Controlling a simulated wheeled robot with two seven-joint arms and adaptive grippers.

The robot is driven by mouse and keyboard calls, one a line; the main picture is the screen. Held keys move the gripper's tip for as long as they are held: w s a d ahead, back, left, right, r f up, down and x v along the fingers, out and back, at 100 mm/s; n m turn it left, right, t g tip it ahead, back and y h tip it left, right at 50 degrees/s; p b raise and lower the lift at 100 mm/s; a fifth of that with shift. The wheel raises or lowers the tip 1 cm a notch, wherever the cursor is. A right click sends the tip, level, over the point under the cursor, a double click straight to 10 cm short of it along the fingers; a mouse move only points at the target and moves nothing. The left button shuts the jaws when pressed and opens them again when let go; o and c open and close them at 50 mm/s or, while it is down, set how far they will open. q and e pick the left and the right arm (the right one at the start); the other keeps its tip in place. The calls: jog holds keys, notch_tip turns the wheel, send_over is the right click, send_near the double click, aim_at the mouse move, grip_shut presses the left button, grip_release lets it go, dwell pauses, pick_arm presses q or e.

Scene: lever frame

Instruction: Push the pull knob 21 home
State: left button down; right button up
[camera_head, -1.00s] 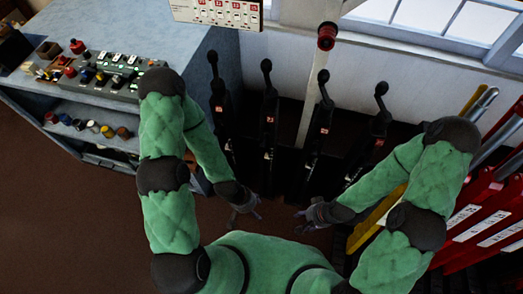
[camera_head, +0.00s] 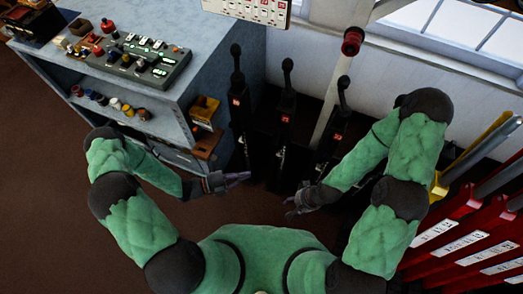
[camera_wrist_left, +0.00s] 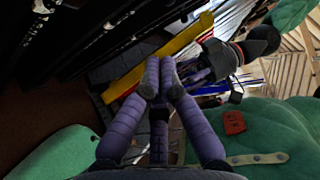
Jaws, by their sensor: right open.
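I cannot make out which knob is number 21. Small coloured knobs (camera_head: 115,103) stand in a row along the blue-grey cabinet's front shelf, and a grey control box (camera_head: 135,60) with more knobs and lit displays sits on its top. My left gripper (camera_head: 248,176) is right of the cabinet, apart from the knobs. Its purple fingers meet at their tips in the left wrist view (camera_wrist_left: 159,78), with nothing visible between them. My right gripper (camera_head: 288,205) is open and empty, low in front of the black levers. No gripper touches a knob.
Several black levers (camera_head: 285,115) stand right of the cabinet (camera_head: 195,65). Wooden boxes (camera_head: 205,110) hang on the cabinet's side near my left forearm. A red-capped post (camera_head: 352,40) rises behind the levers. Red levers (camera_head: 440,230) fill the right. The brown floor (camera_head: 50,190) is clear at left.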

aim_at(272, 146)
pick_arm(q)
jog(key=w+d+n+t+b, duration=0.1)
jog(key=w+d+n, duration=0.1)
jog(key=w+d, duration=0.6)
jog(key=shift+w+d+r+t, duration=0.25)
jog(key=shift+w+t, duration=0.15)
jog(key=shift+w, duration=0.6)
jog(key=shift+w+d+b, duration=0.15)
jog(key=shift+w+d, duration=0.05)
jog(key=shift+w, duration=0.55)
jog(key=shift+w+d+b, duration=0.15)
jog(key=shift+w, duration=0.55)
